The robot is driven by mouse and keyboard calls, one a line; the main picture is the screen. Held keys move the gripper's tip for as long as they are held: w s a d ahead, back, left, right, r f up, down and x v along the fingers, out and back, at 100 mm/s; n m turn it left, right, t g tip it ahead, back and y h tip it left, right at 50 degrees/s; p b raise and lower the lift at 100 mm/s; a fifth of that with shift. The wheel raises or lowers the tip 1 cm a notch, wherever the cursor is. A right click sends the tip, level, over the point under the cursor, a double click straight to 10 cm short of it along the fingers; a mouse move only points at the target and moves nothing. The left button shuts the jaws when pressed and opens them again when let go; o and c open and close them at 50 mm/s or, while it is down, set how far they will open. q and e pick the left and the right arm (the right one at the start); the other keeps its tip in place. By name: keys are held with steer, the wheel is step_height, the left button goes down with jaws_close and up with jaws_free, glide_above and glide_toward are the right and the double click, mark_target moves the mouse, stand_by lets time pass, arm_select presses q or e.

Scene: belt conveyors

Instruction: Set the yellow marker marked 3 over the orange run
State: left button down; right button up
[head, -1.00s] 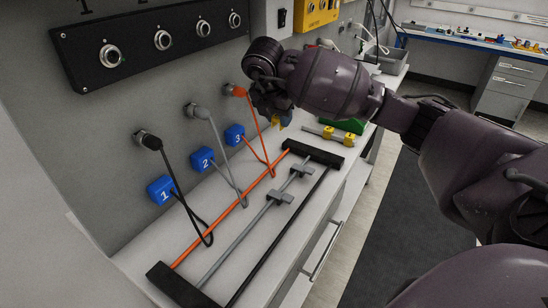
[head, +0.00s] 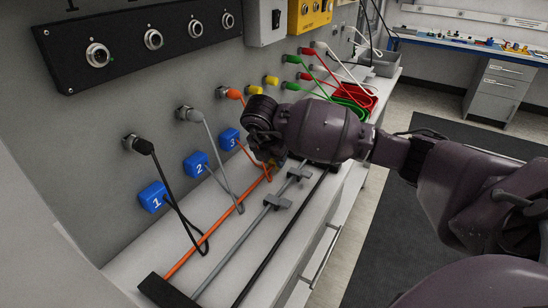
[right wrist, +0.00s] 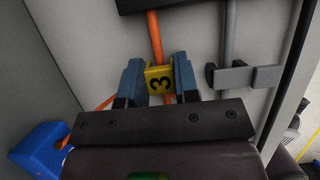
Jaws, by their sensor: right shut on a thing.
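The yellow marker marked 3 (right wrist: 159,80) is between the fingers of my right gripper (right wrist: 158,80), which is shut on it. In the right wrist view the orange run (right wrist: 154,32) shows above and just below the marker, so the marker lies across its line; whether it is seated on the run I cannot tell. In the head view my right gripper (head: 270,165) is low at the far part of the orange run (head: 205,237), and the marker is mostly hidden. My left gripper is not in view.
Grey clips (head: 277,203) sit on the grey run beside the orange one, close to my right gripper. The black run (head: 270,250) lies farther right. Blue tags (head: 195,165) and plugged leads (head: 199,117) are along the wall. Red and green coils (head: 365,98) lie behind my arm.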

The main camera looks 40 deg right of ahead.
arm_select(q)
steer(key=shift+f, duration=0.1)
arm_select(e)
steer(key=o, duration=0.9)
arm_select(q)
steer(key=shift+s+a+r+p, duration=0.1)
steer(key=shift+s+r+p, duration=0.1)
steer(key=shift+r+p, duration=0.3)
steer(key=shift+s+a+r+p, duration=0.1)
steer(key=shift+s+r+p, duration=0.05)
steer(key=shift+p, duration=0.55)
arm_select(e)
steer(key=v, duration=1.2)
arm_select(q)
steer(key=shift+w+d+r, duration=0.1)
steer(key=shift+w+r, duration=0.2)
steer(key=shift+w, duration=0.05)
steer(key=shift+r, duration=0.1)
arm_select(e)
steer(key=shift+s, duration=0.1)
